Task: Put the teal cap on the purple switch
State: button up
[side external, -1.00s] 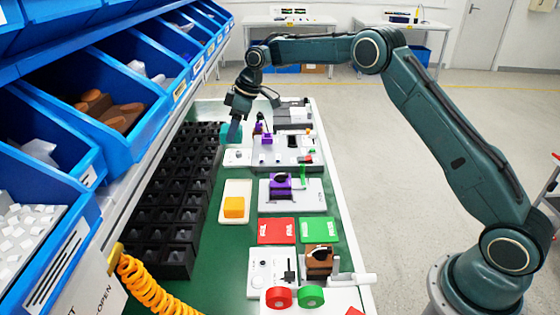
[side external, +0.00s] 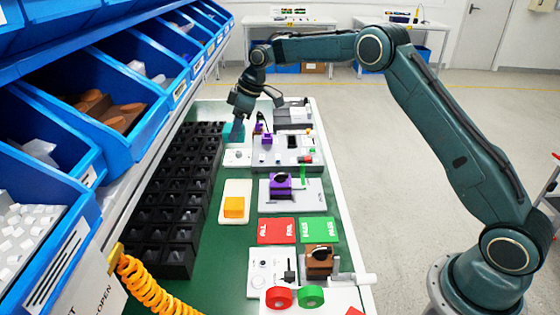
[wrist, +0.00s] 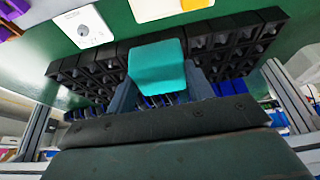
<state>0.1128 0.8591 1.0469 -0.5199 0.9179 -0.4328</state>
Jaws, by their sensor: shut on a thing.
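My gripper (side external: 238,126) is shut on the teal cap (side external: 234,133) near the far end of the table, by the far end of the black bins. In the wrist view the teal cap (wrist: 157,66) sits between the two fingers of my gripper (wrist: 160,88), with black bins behind it. A purple switch block (side external: 281,186) with a dark top stands on a light plate nearer the camera, apart from my gripper. A smaller purple part (side external: 266,139) is on the grey board to the right of my gripper.
Black bins (side external: 165,205) line the left of the green table. An orange block (side external: 234,207) sits on a cream plate. Red (side external: 276,231) and green (side external: 317,230) pads and a brown block (side external: 319,261) lie nearer. Blue shelf bins overhang the left.

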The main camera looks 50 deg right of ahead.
jog(key=s+d+f, duration=0.2)
jog(key=s, duration=0.1)
jog(key=s+d+f, duration=0.2)
jog(key=s, duration=0.1)
jog(key=s+d+f, duration=0.2)
jog(key=s+d, duration=0.1)
jog(key=shift+s+f, duration=0.1)
jog(key=shift+s, duration=0.05)
jog(key=shift+s+d+f, duration=0.3)
jog(key=shift+s+f, duration=0.05)
jog(key=shift+s, duration=0.25)
jog(key=shift+f, duration=0.25)
jog(key=shift+f, duration=2.7)
jog(key=shift+f, duration=0.1)
jog(key=o, duration=1)
jog(key=shift+o, duration=0.2)
